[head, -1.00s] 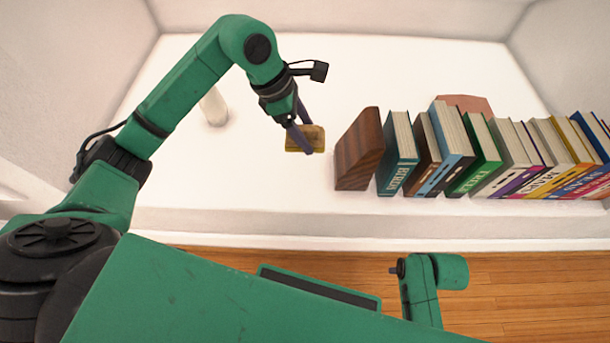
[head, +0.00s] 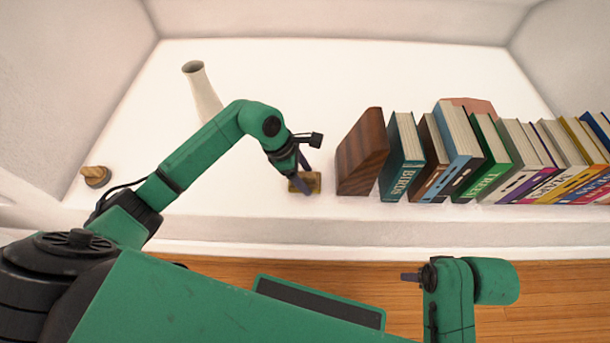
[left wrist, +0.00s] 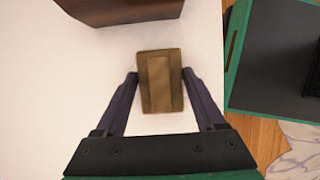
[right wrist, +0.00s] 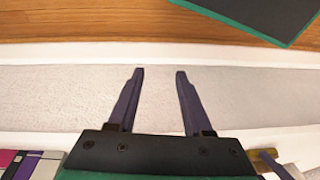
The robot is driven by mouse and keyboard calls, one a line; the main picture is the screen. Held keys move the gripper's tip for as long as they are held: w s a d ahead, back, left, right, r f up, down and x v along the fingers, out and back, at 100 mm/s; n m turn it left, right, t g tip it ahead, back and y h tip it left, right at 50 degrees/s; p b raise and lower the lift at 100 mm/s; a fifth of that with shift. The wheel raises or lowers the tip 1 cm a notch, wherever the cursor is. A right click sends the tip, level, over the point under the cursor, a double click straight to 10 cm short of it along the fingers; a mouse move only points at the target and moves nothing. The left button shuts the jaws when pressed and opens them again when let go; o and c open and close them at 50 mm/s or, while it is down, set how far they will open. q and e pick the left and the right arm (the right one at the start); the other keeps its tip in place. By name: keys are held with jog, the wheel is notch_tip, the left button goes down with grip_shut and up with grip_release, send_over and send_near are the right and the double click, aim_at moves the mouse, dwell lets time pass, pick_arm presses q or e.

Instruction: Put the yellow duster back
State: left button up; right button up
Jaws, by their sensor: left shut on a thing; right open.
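The yellow duster (head: 313,182) is a small brownish-yellow block near the front edge of the white shelf, left of the wooden bookend. My left gripper (head: 299,184) is shut on it. In the left wrist view the duster (left wrist: 160,82) sits between the two fingers of the left gripper (left wrist: 159,80). I cannot tell whether the duster touches the shelf. My right gripper (head: 408,277) is in front of the shelf, over the wood floor; the right wrist view shows its fingers (right wrist: 159,75) apart with nothing between them.
The dark wooden bookend (head: 361,150) stands at the left end of a row of several books (head: 480,160). A white vase (head: 203,92) stands behind my left arm. A small wooden knob-like object (head: 96,176) lies at the far left. The shelf's back middle (head: 330,80) is clear.

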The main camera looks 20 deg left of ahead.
pick_arm(q)
jog(key=o, duration=1.4)
pick_arm(e)
jog(key=shift+w+a+f, duration=0.1)
jog(key=shift+a+f, duration=0.05)
pick_arm(q)
jog(key=p+v, duration=0.2)
jog(key=v, duration=1)
pick_arm(e)
jog(key=f, duration=0.5)
jog(key=shift+w+d+f, duration=0.2)
jog(key=shift+w+d, duration=0.15)
jog(key=shift+d, duration=0.05)
jog(key=shift+s, duration=0.1)
